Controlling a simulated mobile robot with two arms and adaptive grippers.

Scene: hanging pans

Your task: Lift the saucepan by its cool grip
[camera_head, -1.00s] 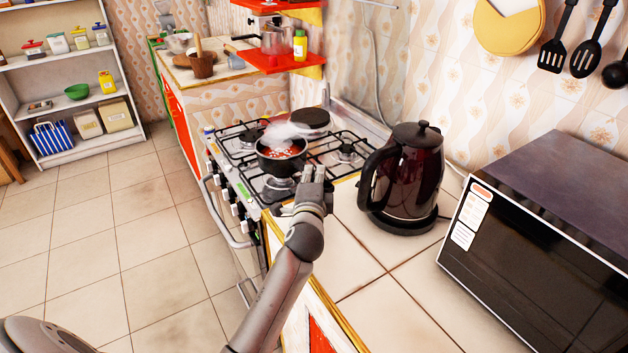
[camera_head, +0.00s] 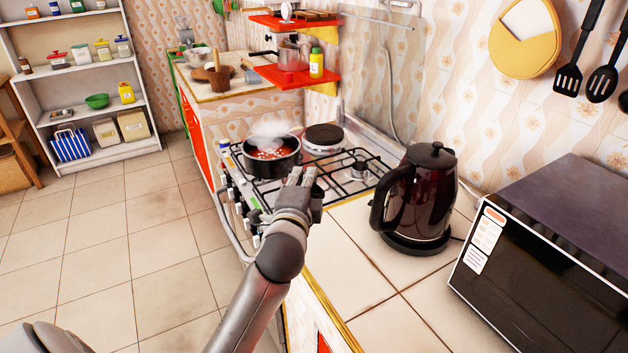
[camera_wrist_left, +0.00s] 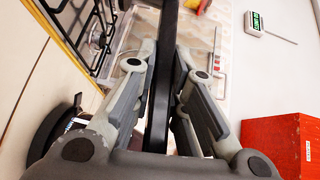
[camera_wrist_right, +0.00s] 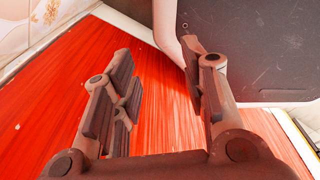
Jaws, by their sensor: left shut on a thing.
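The dark saucepan (camera_head: 271,157), with red steaming contents, is over the left part of the stove in the head view and looks level. It appears raised off the grates, but its underside is hidden. My left gripper (camera_head: 300,180) is at its near right side. In the left wrist view my left gripper (camera_wrist_left: 165,65) is shut on the long black handle (camera_wrist_left: 160,100), which runs between both fingers. The gripper hides the handle in the head view. My right gripper (camera_wrist_right: 158,58) shows only in its wrist view, open and empty over a red surface (camera_wrist_right: 155,105).
The stove (camera_head: 345,180) has black grates and a round hotplate (camera_head: 324,137). A dark kettle (camera_head: 415,195) stands on the tiled counter right of my left gripper, with a microwave (camera_head: 540,250) farther right. A red shelf (camera_head: 290,77) hangs behind the stove.

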